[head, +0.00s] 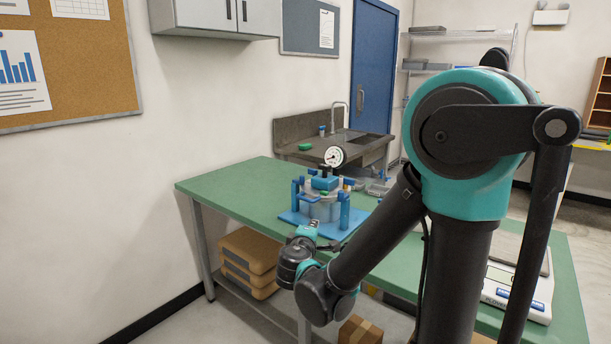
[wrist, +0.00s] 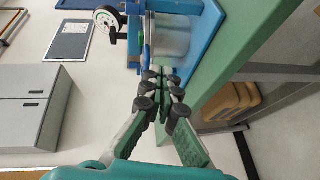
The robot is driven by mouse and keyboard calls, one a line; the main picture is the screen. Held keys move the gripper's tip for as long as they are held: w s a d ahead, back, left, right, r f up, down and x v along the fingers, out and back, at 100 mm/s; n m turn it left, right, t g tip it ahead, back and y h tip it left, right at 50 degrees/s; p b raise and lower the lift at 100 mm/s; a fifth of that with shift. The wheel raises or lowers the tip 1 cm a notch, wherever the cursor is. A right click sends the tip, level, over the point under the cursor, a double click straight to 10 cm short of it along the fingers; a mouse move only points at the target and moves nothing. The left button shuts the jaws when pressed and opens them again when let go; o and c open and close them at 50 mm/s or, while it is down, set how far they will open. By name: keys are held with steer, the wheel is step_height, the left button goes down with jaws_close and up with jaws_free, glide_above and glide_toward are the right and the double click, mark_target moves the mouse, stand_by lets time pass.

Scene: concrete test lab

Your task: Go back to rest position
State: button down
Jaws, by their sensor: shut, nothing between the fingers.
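My gripper (wrist: 160,84) is shut and empty in the wrist view, its fingertips together in front of the blue apparatus. In the head view my gripper (head: 322,244) is small and partly hidden by my own wrist, near the table's front edge. I cannot tell from these views whether the fingertips touch the apparatus.
The green table (head: 225,183) runs along the wall, with tan boxes (head: 249,262) beneath it. A white scale (head: 516,290) is at its right. A sink counter (head: 300,130) stands behind. A small green object (head: 305,147) lies near the sink. The table's left end is clear.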

steer(key=s+d+f+m+g+h, duration=0.1)
steer(key=s+d+f+m+g, duration=0.35)
steer(key=d, duration=0.35)
steer(key=s+d+f+m+g, duration=0.35)
steer(key=d+f, duration=0.25)
steer(key=d, duration=0.3)
steer(key=s+f+m+g+y, duration=0.3)
steer(key=s+f+m, duration=0.3)
steer(key=s, duration=0.6)
steer(key=shift+s+a+f+y, duration=0.15)
steer(key=shift+s+y, duration=0.15)
steer(key=shift+y, duration=0.4)
